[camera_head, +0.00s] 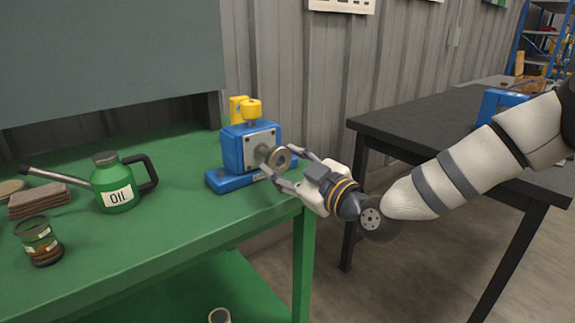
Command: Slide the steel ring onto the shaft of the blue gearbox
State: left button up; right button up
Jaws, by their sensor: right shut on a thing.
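The blue gearbox (236,150) stands on the green bench near its right edge, with a yellow part on top. Its grey front plate faces right toward my right gripper. The steel ring (280,158) is a round grey disc with a hole, upright in front of that plate. My right gripper (281,166) comes in from the right and is shut on the ring, one finger on each side. The ring is close to the shaft (263,151); I cannot tell whether the shaft passes through its hole. My left gripper is not in view.
A dark table (420,122) with another blue object (497,103) is at right.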

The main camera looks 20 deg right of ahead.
aim_at(278, 160)
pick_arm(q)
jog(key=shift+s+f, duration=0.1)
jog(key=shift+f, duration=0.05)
pick_arm(e)
jog(key=shift+w+a, duration=0.1)
jog(key=shift+w, duration=0.3)
pick_arm(q)
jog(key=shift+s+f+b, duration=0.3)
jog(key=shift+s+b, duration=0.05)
jog(key=shift+b, duration=0.05)
pick_arm(e)
jog(key=shift+x, duration=1.1)
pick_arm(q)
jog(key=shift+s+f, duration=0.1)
pick_arm(e)
jog(key=shift+w+a, duration=0.1)
jog(key=shift+w, duration=0.15)
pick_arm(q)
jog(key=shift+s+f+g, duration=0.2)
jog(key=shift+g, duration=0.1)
pick_arm(e)
jog(key=shift+x, duration=0.8)
jog(key=o, duration=1.6)
